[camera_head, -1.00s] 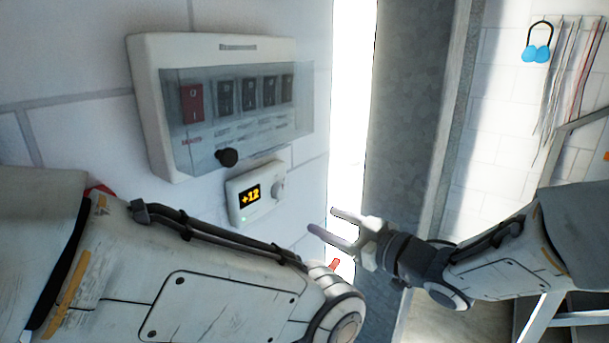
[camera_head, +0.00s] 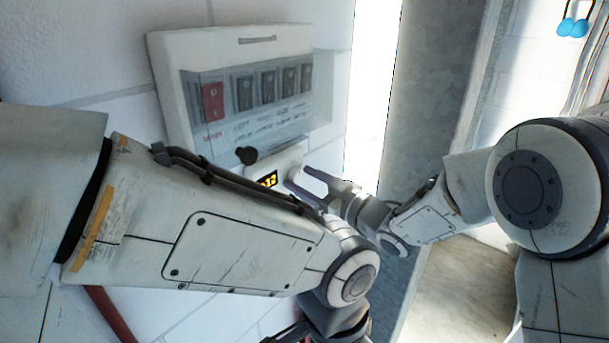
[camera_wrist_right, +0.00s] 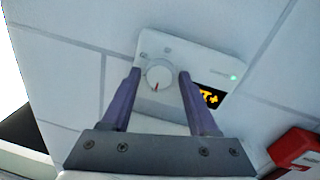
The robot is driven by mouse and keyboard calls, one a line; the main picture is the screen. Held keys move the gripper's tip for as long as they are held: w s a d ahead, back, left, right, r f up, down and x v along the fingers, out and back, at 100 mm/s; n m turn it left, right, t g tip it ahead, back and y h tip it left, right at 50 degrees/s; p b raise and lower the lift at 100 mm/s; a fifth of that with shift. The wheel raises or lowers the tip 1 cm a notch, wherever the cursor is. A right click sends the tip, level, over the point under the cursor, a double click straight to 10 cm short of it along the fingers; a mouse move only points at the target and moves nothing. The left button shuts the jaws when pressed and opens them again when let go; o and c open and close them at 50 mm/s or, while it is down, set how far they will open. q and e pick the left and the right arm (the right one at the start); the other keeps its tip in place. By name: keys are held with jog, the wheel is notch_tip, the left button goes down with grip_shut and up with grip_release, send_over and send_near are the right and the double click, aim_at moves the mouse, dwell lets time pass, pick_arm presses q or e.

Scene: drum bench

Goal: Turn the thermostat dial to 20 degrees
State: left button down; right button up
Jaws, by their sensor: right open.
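The thermostat (camera_head: 289,158) is a small white box on the wall, partly covered by my left arm and right gripper in the head view. It also shows in the right wrist view (camera_wrist_right: 182,50), with a round white dial (camera_wrist_right: 158,77) bearing a red mark. Its yellow display (camera_head: 268,180) is partly covered; a "12" is partly readable. My right gripper (camera_head: 298,178) is open at the thermostat. In the right wrist view its two fingers (camera_wrist_right: 159,73) stand on either side of the dial; whether they touch it I cannot tell. My left gripper is out of view.
A white switch panel (camera_head: 170,75) with a clear cover, a black knob (camera_head: 246,155) and several switches is just above the thermostat. My left arm crosses in front, below the panel. A red object (camera_wrist_right: 295,150) is at the lower right of the wrist view.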

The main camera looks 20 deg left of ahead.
grip_shut()
